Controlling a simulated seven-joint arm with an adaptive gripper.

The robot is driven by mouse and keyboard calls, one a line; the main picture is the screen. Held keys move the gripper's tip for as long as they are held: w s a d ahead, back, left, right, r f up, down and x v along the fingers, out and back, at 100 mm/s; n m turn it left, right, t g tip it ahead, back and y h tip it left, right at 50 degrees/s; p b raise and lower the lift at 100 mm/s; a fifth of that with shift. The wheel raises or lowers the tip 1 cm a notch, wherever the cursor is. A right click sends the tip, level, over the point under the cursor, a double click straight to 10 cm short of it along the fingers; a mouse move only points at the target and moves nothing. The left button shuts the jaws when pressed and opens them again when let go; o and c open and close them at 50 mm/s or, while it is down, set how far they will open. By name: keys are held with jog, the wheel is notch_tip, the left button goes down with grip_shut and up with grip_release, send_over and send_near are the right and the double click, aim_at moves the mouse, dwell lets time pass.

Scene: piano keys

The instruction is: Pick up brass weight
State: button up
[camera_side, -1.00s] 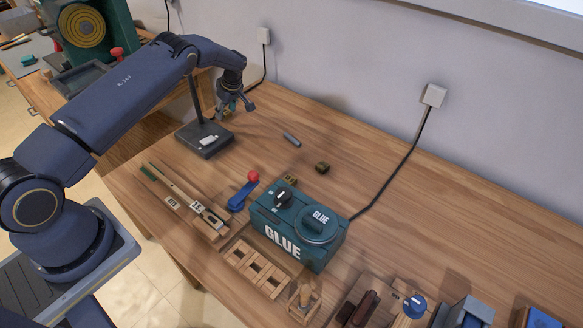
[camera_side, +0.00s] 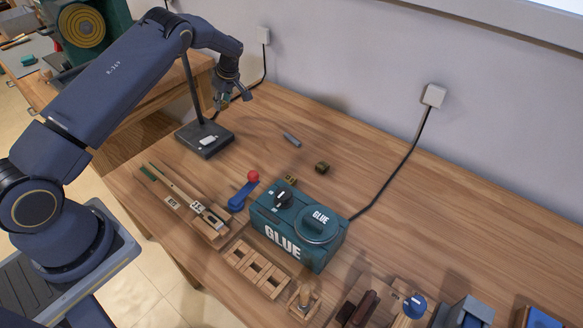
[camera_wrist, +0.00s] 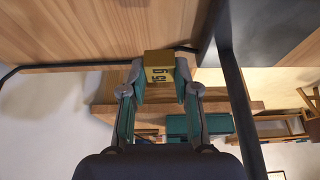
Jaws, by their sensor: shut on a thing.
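My gripper (camera_wrist: 160,88) is shut on a brass weight (camera_wrist: 159,66), a small yellow block with dark markings held between the two fingertips in the wrist view. In the side view my gripper (camera_side: 234,97) is in the air above the back of the bench, close to the black lamp stand. The held weight is hard to make out there.
The lamp stand's black base (camera_side: 204,139) and upright post are beside my gripper. The back right of the bench is mostly clear.

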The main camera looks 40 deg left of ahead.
jog(key=s+d+r+n, duration=0.2)
jog(key=s+d+r, duration=0.3)
jog(key=s+r, duration=0.55)
jog(key=w+d+f+n, duration=0.1)
jog(key=w+d, duration=0.2)
jog(key=d, duration=1)
jog(key=w+d+f, duration=0.2)
jog(key=d, duration=1)
jog(key=s+d+f+m, duration=0.2)
jog(key=s+d+m, duration=0.1)
jog(key=d, duration=1.2)
jog(key=f, duration=0.5)
jog(key=shift+s+d+f, duration=0.15)
jog(key=shift+d, duration=0.1)
jog(key=shift+f, duration=2.25)
